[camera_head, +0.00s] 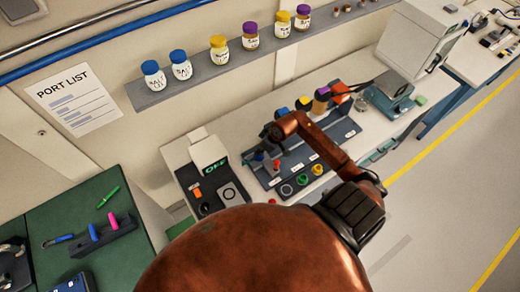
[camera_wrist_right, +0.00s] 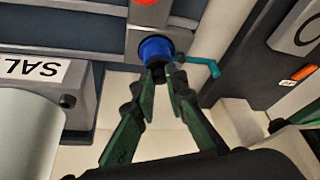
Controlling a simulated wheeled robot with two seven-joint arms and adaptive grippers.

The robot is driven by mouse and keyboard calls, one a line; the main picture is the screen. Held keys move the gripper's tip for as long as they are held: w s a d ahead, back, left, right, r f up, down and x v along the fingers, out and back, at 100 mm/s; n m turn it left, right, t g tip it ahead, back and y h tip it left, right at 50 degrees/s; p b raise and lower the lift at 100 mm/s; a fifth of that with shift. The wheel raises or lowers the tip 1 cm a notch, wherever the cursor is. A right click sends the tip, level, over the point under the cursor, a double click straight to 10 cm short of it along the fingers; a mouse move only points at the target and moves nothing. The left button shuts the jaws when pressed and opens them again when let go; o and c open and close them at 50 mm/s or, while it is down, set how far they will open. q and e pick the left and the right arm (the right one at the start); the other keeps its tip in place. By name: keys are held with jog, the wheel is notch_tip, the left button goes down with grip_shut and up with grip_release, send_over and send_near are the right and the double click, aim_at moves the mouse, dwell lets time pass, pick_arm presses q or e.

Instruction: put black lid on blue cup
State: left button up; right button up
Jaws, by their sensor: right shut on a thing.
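My right gripper (camera_head: 267,138) reaches down over the grey rack (camera_head: 328,146) on the bench. In the right wrist view its two dark green fingers (camera_wrist_right: 166,76) close on a small dark piece, which looks like the black lid (camera_wrist_right: 155,73). The blue cup (camera_wrist_right: 157,49) shows as a short blue cylinder just beyond the fingertips. The lid is close against the cup in this view; I cannot tell whether it is seated. In the head view a small blue piece (camera_head: 258,157) shows just below the gripper. My left gripper is out of view.
A red piece (camera_head: 276,165) stands near the gripper. Green (camera_head: 302,179) and yellow (camera_head: 317,169) round pieces line the rack's front. A control box (camera_head: 209,180) stands to the left. A shelf of jars (camera_head: 205,75) runs along the wall. A teal bent handle (camera_wrist_right: 203,65) is beside the fingers.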

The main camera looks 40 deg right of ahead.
jog(key=shift+f, duration=0.2)
jog(key=o, duration=0.9)
jog(key=shift+c, duration=0.2)
jog(key=shift+r, duration=0.1)
jog(key=v, duration=1.1)
jog(key=shift+s+r, duration=0.2)
jog(key=shift+r, duration=0.15)
jog(key=shift+d, duration=0.1)
